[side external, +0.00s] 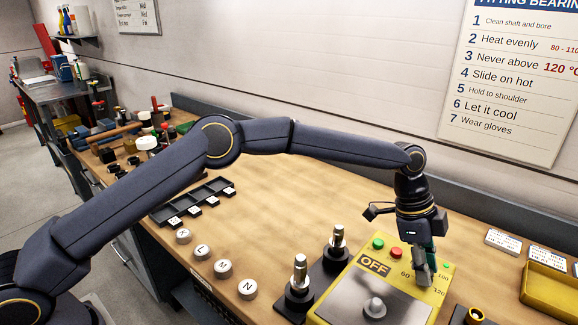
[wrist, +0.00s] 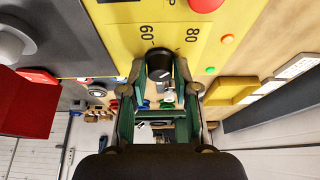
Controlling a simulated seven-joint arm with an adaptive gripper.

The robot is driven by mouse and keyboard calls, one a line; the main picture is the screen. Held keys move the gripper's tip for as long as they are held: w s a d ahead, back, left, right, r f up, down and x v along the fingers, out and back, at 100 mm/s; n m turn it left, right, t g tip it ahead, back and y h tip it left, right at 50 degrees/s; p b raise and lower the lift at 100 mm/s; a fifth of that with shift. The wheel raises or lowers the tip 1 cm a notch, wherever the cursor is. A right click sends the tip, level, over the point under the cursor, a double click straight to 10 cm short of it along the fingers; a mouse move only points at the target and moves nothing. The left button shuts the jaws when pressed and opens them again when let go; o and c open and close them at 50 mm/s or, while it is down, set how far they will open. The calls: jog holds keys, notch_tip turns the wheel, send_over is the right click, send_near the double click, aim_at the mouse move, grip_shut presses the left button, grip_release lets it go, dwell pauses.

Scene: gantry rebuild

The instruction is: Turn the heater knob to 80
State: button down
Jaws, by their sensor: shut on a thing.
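The yellow heater box (side external: 345,290) stands at the front right of the bench, with an OFF label on its top. My gripper (side external: 427,272) points down over its dial side, between the printed 60 and 100. In the wrist view the black heater knob (wrist: 158,62) sits between the two green-sided fingers of my gripper (wrist: 162,82), which are shut on it. The printed 60 is left of the knob and 80 is right of it. A pale mark shows on the knob, but I cannot tell which number it points to. The gripper hides the knob in the side view.
A green button (side external: 378,243) and a red button (side external: 397,253) are close to my gripper. A metal stub (side external: 375,307) rises from the box. Upright shafts (side external: 300,272) stand to the left, and a yellow tray (side external: 550,290) lies to the right.

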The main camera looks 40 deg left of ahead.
jog(key=shift+m+g, duration=0.4)
jog(key=shift+m, duration=0.6)
jog(key=c, duration=0.9)
grip_release()
jog(key=shift+o, duration=0.2)
jog(key=v, duration=1.2)
jog(key=shift+d, duration=0.1)
